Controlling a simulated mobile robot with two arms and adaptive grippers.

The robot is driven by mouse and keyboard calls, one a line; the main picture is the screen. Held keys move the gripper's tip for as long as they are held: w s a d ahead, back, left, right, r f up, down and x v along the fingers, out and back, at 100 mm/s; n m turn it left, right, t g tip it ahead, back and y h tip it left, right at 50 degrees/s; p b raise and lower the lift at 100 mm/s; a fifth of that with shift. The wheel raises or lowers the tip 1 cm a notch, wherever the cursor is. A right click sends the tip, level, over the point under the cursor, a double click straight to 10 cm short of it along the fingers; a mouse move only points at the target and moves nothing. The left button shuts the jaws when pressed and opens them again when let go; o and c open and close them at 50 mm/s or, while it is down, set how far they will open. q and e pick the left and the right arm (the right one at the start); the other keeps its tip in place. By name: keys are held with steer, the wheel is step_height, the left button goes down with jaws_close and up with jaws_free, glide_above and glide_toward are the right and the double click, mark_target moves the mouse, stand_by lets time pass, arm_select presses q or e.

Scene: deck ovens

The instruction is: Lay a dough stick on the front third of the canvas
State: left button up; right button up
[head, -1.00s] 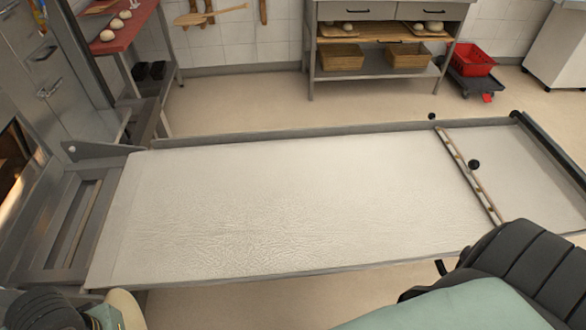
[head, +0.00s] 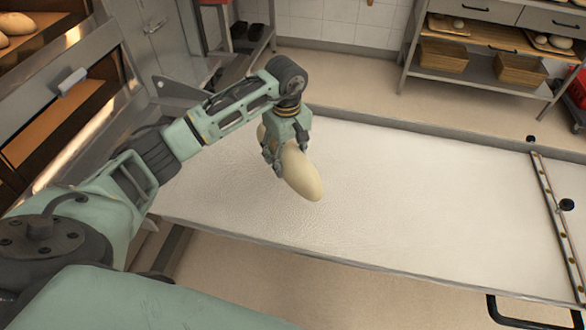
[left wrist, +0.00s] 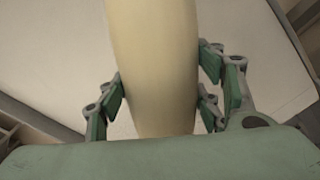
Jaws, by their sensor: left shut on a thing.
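The pale dough stick (head: 302,174) is held in my left gripper (head: 285,148), above the left part of the canvas. In the left wrist view the dough stick (left wrist: 157,60) runs up the picture between the green finger pads (left wrist: 160,100). The canvas (head: 420,195) is a long, pale, bare sheet in a metal frame. The gripper hides a patch of it. Whether the dough's lower end touches the canvas is hard to tell; it looks raised. My right gripper is not in view.
An oven with a glowing opening (head: 55,120) and a metal handle stands at the left. A shelf with baskets (head: 443,55) is at the back. The canvas right of the dough is clear.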

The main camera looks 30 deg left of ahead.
arm_select(q)
steer(key=w+a+r+n+b, duration=0.1)
steer(key=w+a+n+b, duration=0.1)
steer(key=w+a+n, duration=0.4)
steer(key=n+p, duration=0.3)
steer(key=p, duration=0.3)
glide_above(280, 192)
step_height(280, 192, down, 7)
steer(key=shift+a+r, duration=0.1)
steer(key=shift+r, duration=0.1)
step_height(280, 192, down, 4)
steer(key=b, duration=0.3)
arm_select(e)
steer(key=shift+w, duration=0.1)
arm_select(q)
steer(key=shift+f, duration=0.1)
steer(key=shift+f, duration=0.15)
steer(key=o, duration=1.6)
